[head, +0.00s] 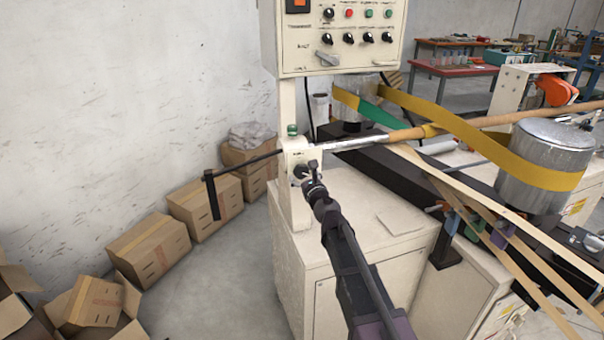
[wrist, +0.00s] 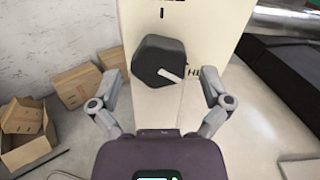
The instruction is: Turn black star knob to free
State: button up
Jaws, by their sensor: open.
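The black knob (wrist: 158,55) sits on a cream upright plate in the wrist view. Its outline looks faceted, and a white pointer line on its face runs toward the lower right, toward a partly hidden label starting with "H". A mark like "I" stands above it. In the head view the knob (head: 299,171) is small and dark on the front of the cream post. My gripper (wrist: 161,76) is open, one finger on each side of the knob, with visible gaps. In the head view my gripper (head: 308,172) is right at the post, partly covering the knob's surroundings.
A control panel (head: 340,52) with buttons and switches hangs above the post. A dark crank handle (head: 211,193) sticks out to the left. A steel drum (head: 545,165) with a yellow belt stands right. Cardboard boxes (head: 148,250) line the wall; the floor between is clear.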

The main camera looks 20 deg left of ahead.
jog(key=shift+x, duration=0.95)
jog(key=c, duration=1.2)
